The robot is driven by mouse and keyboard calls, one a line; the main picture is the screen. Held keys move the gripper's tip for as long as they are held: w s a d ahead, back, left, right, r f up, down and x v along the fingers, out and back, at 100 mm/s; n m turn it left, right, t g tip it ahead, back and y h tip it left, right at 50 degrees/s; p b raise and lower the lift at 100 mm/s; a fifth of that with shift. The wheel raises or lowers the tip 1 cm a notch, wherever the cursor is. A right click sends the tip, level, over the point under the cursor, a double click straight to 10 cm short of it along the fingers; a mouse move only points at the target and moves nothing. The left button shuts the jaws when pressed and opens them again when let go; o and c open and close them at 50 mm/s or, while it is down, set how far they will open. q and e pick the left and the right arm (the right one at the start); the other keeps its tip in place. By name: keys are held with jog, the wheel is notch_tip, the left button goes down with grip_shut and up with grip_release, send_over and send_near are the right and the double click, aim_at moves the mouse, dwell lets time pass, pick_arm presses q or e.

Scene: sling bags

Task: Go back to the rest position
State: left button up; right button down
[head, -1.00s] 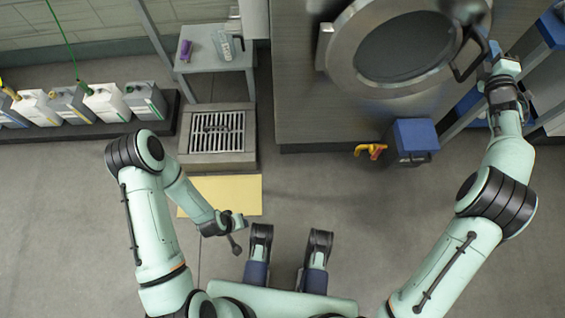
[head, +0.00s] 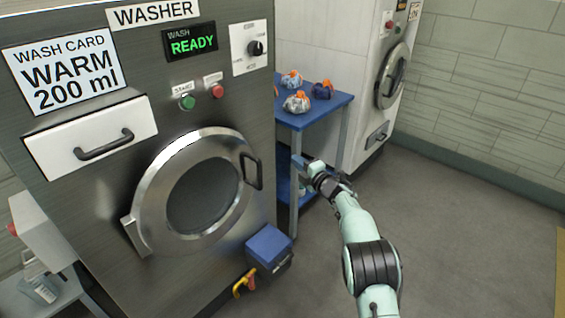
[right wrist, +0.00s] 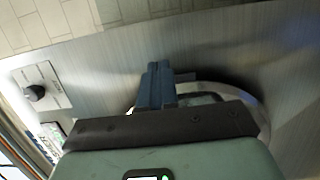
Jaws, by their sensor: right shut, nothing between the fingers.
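My right gripper (head: 300,163) is out in front of the blue table's leg in the head view, to the right of the washer door and apart from its handle. Its blue fingers (right wrist: 155,85) are shut with nothing between them in the right wrist view. The round washer door (head: 203,194) looks closed, and its dark handle (head: 251,171) is on the right side. My left arm and gripper are not in view.
The washer (head: 120,205) fills the left, with a blue-lidded box (head: 268,246) at its foot. A blue table (head: 335,104) with several tied bags (head: 297,102) stands to its right. Another machine (head: 391,75) is behind. Open floor (head: 470,230) lies at right.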

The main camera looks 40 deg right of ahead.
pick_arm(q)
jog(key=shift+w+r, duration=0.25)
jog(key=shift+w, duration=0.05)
pick_arm(e)
jog(key=shift+s+d, duration=0.5)
jog(key=shift+d, duration=0.25)
jog(key=shift+f, duration=0.1)
